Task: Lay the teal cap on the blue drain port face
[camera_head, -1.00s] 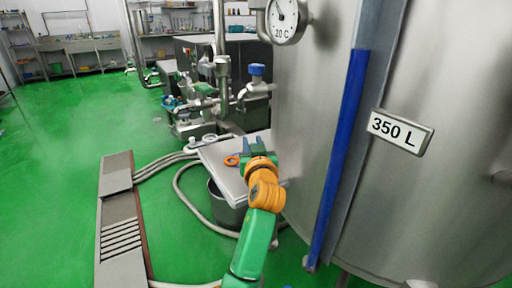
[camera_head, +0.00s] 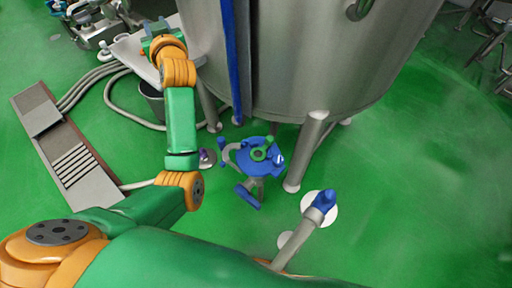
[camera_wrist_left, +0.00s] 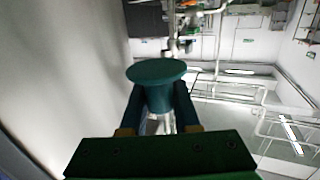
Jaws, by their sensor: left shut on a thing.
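My left gripper (camera_head: 158,26) is at the top left of the head view, by the tank's left side and over a steel side table. In the left wrist view it is shut on the teal cap (camera_wrist_left: 157,72), a round disc on a narrower stem, held between the two fingers. In the head view I cannot clearly make out the cap. My right gripper is not in view.
The steel tank (camera_head: 300,60) stands on legs (camera_head: 306,155) near the port. A grey pipe with a blue end (camera_head: 324,200) rises at the lower right. A bucket (camera_head: 152,100), hoses and a floor drain channel (camera_head: 68,150) lie left. Green floor is open at right.

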